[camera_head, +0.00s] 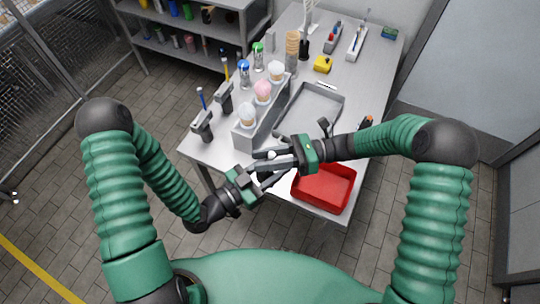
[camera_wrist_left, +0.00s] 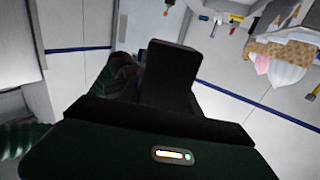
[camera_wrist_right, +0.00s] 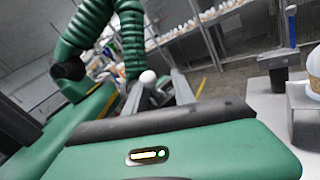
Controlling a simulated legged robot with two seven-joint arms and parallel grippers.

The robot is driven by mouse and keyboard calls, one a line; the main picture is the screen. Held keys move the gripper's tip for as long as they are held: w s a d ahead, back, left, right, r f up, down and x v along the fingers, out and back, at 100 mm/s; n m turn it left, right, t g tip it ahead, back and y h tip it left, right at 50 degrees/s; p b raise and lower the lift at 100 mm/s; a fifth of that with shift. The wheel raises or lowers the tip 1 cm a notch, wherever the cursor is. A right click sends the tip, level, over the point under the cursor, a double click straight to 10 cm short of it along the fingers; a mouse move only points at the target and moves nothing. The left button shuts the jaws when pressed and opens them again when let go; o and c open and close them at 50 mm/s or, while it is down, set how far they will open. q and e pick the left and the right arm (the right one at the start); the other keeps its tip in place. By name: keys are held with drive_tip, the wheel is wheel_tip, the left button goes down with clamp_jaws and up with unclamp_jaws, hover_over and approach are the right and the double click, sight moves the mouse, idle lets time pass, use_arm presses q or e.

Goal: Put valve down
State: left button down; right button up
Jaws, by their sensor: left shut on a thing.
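My left gripper (camera_head: 274,177) comes in low from the left, over the table's front edge. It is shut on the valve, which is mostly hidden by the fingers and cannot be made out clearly. My right gripper (camera_head: 264,159) points left just above it, its fingers apart. The two grippers are very close; I cannot tell whether they touch. A small white round knob (camera_wrist_right: 148,77) shows between the right fingers in the right wrist view; I cannot tell what it belongs to. In the left wrist view a dark block fills the middle.
A red bin (camera_head: 323,188) sits at the table's front right. A grey metal tray (camera_head: 338,112) lies behind it. A grey rack (camera_head: 246,139) holds several ice-cream cones. Dark clamp-like tools (camera_head: 203,127) stand at the left edge. A yellow object (camera_head: 322,64) lies further back.

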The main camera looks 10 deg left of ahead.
drive_tip(key=shift+c, duration=0.4)
clamp_jaws()
use_arm(q)
drive_tip(key=shift+s+d, duration=0.15)
use_arm(e)
drive_tip(key=shift+w, duration=0.25)
idle(0.4)
